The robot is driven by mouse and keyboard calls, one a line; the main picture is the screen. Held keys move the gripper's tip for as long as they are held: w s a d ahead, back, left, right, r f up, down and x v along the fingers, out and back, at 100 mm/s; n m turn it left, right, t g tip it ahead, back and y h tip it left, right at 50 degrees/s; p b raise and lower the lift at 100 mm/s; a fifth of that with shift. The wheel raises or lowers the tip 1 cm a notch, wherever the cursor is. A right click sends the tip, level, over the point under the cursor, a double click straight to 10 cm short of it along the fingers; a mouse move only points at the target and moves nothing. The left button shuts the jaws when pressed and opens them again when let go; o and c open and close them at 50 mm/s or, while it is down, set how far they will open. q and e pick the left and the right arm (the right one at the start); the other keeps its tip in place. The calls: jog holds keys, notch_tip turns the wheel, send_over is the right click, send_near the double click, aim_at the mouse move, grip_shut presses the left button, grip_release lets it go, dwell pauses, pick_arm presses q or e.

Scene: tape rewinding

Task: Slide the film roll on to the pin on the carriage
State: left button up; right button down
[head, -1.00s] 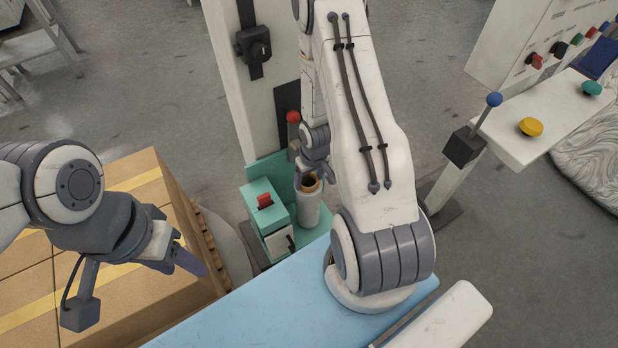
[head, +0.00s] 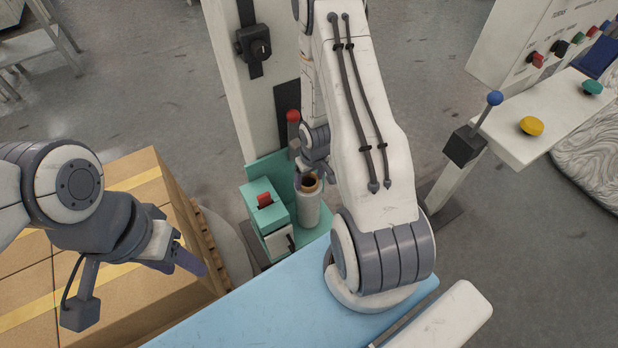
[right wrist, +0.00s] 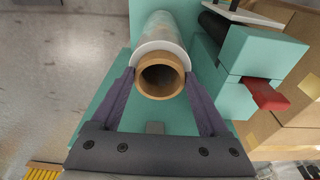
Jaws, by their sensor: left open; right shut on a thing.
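The film roll (head: 309,207) is a white cylinder with a brown core, standing upright over the teal carriage (head: 283,235). In the right wrist view the roll (right wrist: 160,38) shows its open brown core end towards the camera. My right gripper (right wrist: 160,76) is shut on the roll near its top end, one purple finger on each side. In the head view this gripper (head: 308,179) is partly hidden by its own arm. The pin does not show; I cannot tell whether it is inside the core. My left gripper (head: 190,260) is open and empty at the left, away from the carriage.
A teal block with a red switch (head: 264,200) stands close left of the roll. A white column (head: 232,90) rises behind it, with a red-knobbed lever (head: 293,117). Cardboard boxes (head: 130,285) fill the left. A control panel (head: 520,120) stands at the right.

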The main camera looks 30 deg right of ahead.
jog(key=shift+f+b, duration=0.3)
jog(key=shift+f, duration=0.1)
grip_release()
notch_tip(320, 180, up, 8)
jog(key=p, duration=0.7)
dwell(0.4)
jog(key=shift+r+p, duration=0.1)
jog(key=shift+p, duration=0.2)
